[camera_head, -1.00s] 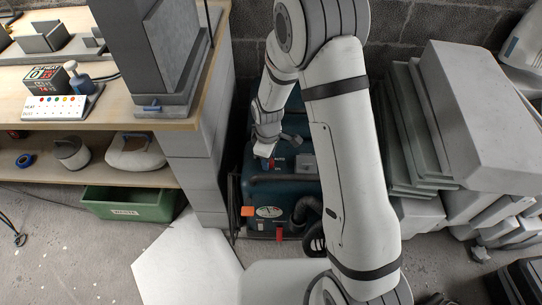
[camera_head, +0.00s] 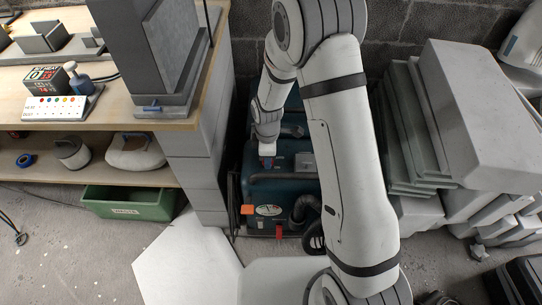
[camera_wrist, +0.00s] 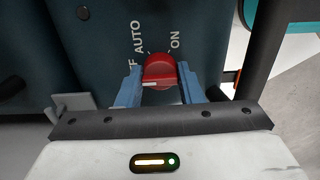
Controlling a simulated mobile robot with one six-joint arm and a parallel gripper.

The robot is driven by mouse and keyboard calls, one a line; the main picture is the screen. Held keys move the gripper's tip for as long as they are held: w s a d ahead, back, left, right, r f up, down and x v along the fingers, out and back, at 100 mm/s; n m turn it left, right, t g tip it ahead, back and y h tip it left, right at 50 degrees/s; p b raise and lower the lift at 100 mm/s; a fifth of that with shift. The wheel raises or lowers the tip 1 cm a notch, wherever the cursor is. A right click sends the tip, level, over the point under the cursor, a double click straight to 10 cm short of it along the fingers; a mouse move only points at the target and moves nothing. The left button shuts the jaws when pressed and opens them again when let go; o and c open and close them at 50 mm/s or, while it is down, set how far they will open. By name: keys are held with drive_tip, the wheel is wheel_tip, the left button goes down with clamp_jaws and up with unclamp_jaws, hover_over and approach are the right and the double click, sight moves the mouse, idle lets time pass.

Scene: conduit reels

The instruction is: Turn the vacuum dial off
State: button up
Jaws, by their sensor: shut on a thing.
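The vacuum (camera_head: 268,192) is a dark teal machine on the floor beside the workbench. Its red dial (camera_wrist: 159,70) shows in the wrist view, with the labels AUTO and ON above it and a partly hidden label ending in F at left. My gripper (camera_wrist: 160,88) has its blue fingers on either side of the dial and is shut on it. I cannot tell for sure which label the dial points to. In the head view my gripper (camera_head: 267,160) reaches down onto the vacuum's top and mostly hides the dial.
The workbench (camera_head: 190,125) stands close at left, with a green bin (camera_head: 128,204) under it. Grey slabs (camera_head: 480,120) are stacked at right. A black hose (camera_head: 306,208) curls at the vacuum's front right. A block wall stands behind.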

drive_tip(key=o, duration=1)
drive_tip(key=shift+r, duration=0.15)
wheel_tip(320, 180, up, 8)
drive_tip(key=shift+f+p, duration=0.2)
drive_tip(key=shift+p, duration=0.85)
